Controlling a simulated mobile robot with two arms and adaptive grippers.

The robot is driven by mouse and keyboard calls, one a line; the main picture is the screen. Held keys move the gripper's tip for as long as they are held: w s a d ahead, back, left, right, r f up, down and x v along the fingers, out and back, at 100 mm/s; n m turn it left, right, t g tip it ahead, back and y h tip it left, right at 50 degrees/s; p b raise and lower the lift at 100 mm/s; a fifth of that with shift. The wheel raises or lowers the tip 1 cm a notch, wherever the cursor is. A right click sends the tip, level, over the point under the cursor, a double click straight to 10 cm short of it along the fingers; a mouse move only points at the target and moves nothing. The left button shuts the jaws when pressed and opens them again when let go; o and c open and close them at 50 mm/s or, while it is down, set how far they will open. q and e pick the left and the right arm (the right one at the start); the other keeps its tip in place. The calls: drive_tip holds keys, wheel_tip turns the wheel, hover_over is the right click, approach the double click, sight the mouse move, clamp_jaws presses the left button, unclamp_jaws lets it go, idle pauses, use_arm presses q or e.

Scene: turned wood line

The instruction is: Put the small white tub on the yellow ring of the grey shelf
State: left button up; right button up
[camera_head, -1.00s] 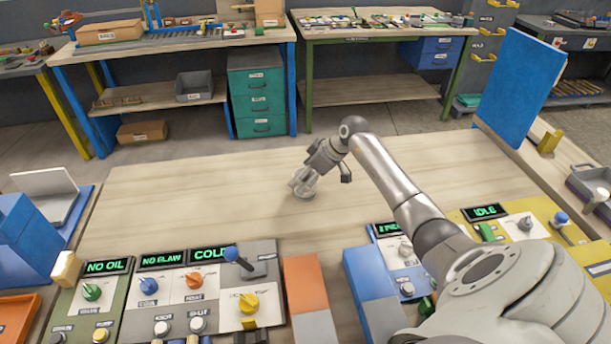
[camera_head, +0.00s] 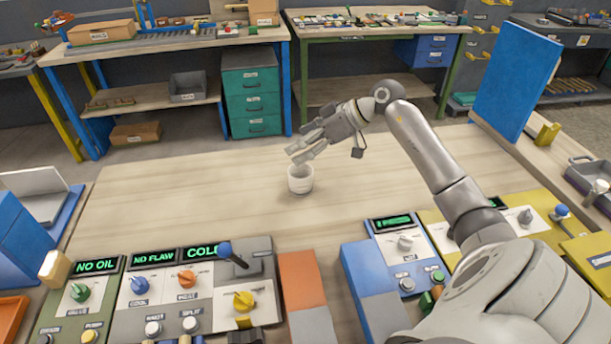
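The small white tub (camera_head: 300,179) stands upright on the bare wooden bench top, near its middle. My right gripper (camera_head: 294,156) is just above the tub and apart from it. Its fingers are spread with nothing between them, so it looks open and empty. My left gripper is not in view. I see no yellow ring, and I cannot pick out the grey shelf.
The wooden top (camera_head: 180,195) around the tub is clear. Control panels (camera_head: 160,290) with knobs and an orange-grey block (camera_head: 302,285) line the near edge. A blue board (camera_head: 515,85) stands upright at the right, and a laptop-like thing (camera_head: 42,195) lies left.

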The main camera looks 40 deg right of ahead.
drive_tip(key=w+a+r+m+t+y, duration=0.15)
drive_tip(key=a+r+t+y, duration=0.3)
drive_tip(key=r, duration=0.45)
drive_tip(key=d+r+m+t+y+b, duration=0.1)
drive_tip(key=d+r+m+t, duration=0.3)
drive_tip(key=r+m+t, duration=0.25)
drive_tip(key=s+d+f+m+t+h, duration=0.15)
drive_tip(key=d+m+t+h, duration=0.35)
drive_tip(key=d+m+h, duration=1)
drive_tip(key=m+g+y+b, duration=0.2)
drive_tip(key=m+g+y, duration=0.65)
drive_tip(key=m, duration=0.65)
approach(292, 172)
drive_tip(key=s+r+h, duration=0.1)
drive_tip(key=s+r+g+h, duration=0.1)
drive_tip(key=s+r, duration=0.1)
drive_tip(key=shift+s+d, duration=0.2)
drive_tip(key=shift+d, duration=0.15)
drive_tip(key=shift+a+g, duration=0.25)
drive_tip(key=shift+a, duration=0.1)
drive_tip(key=shift+w+a, duration=0.2)
drive_tip(key=shift+w, duration=0.05)
drive_tip(key=x, duration=1)
